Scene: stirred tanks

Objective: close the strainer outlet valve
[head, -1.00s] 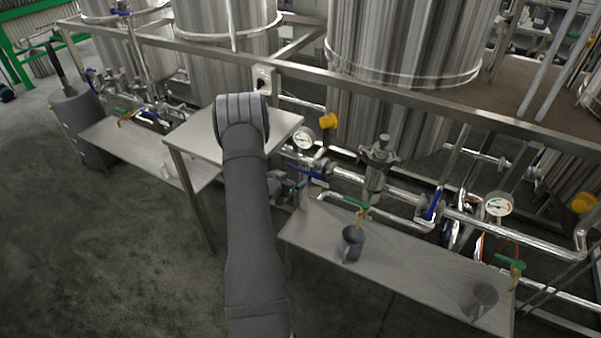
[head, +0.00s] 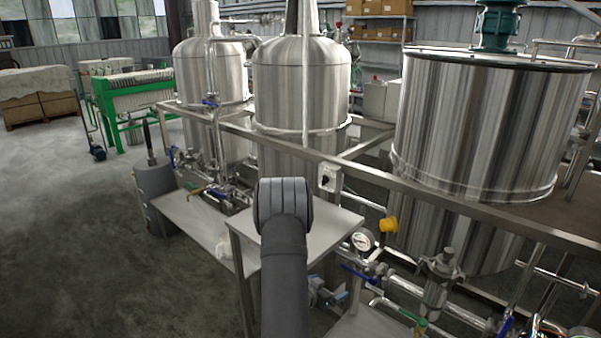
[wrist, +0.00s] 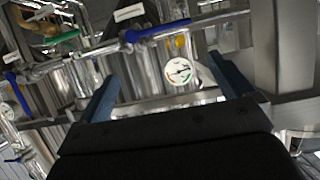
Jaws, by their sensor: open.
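In the head view, the metal strainer (head: 437,280) stands in the pipe run at lower right. A blue valve handle (head: 360,274) lies on the pipe to its left, and another blue handle (head: 506,327) is to its right at the bottom edge. Which one is the strainer outlet valve I cannot tell for certain. In the wrist view, my gripper (wrist: 163,72) is open and empty, its two fingers apart. A blue handle (wrist: 158,30) lies along a pipe beyond the fingertips, apart from them. A second blue handle (wrist: 11,80) is at the left edge. My gripper is hidden in the head view.
A round gauge (wrist: 178,72) shows between the fingers; one gauge (head: 362,240) shows in the head view. A green handle (wrist: 64,37) is at upper left. The steel table (head: 340,220), frame rail (head: 470,213) and large tank (head: 480,130) crowd the area. Open floor lies at left.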

